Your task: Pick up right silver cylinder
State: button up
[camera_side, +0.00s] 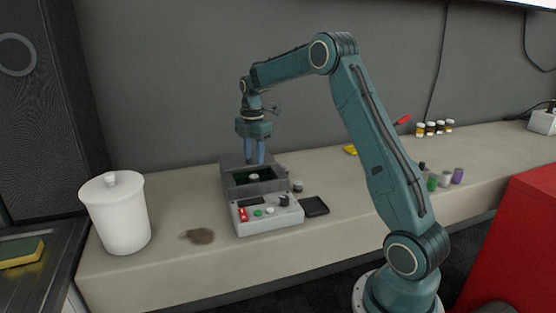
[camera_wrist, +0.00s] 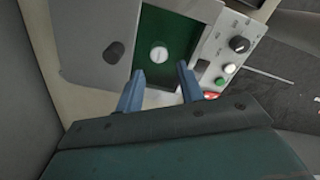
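A small pale silver cylinder (camera_side: 254,177) sits in the green-floored recess of the grey dyno machine (camera_side: 268,219). In the wrist view its round top (camera_wrist: 158,53) shows on the green floor, ahead of the space between the fingertips. My gripper (camera_side: 254,163) points down above the recess, its two blue fingers apart with nothing between them. It also shows in the wrist view (camera_wrist: 160,69). A second small cylinder (camera_side: 298,186), dark with a lighter top, stands on the bench just right of the machine. A grey-silver cylinder (camera_side: 445,180) stands farther right, among coloured ones.
A dark round knob (camera_wrist: 114,52) stands on the machine's grey top. A white lidded canister (camera_side: 118,217) stands at left, and a black pad (camera_side: 314,206) lies right of the machine. Several small bottles (camera_side: 432,129) line the back.

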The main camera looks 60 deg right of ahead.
aim_at(254, 176)
jog(key=shift+f, duration=1.55)
jog(key=shift+f, duration=0.15)
jog(key=shift+w+f, duration=0.1)
jog(key=shift+f, duration=2.35)
jog(key=shift+c, duration=0.4)
jog(key=c, duration=0.7)
